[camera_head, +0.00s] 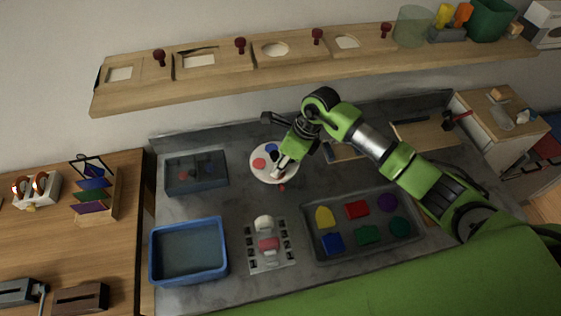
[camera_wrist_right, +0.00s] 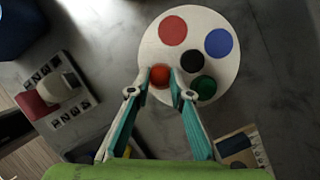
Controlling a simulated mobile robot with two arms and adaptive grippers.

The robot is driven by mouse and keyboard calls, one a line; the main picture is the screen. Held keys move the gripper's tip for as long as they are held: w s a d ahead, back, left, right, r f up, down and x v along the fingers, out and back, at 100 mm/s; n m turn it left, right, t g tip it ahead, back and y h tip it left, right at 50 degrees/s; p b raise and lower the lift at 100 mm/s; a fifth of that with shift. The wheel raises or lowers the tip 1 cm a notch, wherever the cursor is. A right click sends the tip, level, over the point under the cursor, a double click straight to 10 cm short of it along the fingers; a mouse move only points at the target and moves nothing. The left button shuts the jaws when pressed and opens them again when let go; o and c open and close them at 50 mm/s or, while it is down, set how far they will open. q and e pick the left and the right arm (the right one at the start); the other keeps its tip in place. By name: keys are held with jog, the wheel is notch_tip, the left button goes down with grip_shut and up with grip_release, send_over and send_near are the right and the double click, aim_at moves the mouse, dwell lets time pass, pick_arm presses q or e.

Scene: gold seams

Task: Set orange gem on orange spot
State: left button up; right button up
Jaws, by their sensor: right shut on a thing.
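A round white disc (camera_wrist_right: 208,25) carries red (camera_wrist_right: 173,30), blue (camera_wrist_right: 218,42), black (camera_wrist_right: 192,61) and green (camera_wrist_right: 204,87) spots. It also shows on the counter in the head view (camera_head: 257,174). The orange-red gem (camera_wrist_right: 160,74) is between the fingertips of my right gripper (camera_wrist_right: 160,88), over the disc's near left edge. My right gripper (camera_head: 278,172) is shut on it. Any orange spot below is hidden by the gem and fingers; I cannot tell whether the gem touches the disc. My left gripper is out of view.
A dark divided tray (camera_head: 196,186) and a blue bin (camera_head: 188,278) stand left of the disc. A grey tray of coloured shapes (camera_head: 318,253) lies front right. A small red piece (camera_head: 283,188) lies near the disc. A wooden shelf (camera_head: 220,81) runs behind.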

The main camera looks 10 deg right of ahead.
jog(key=shift+s+d+f, duration=0.1)
jog(key=shift+d, duration=0.05)
jog(key=shift+f, duration=0.2)
jog(key=o, duration=0.8)
jog(key=shift+r, duration=0.1)
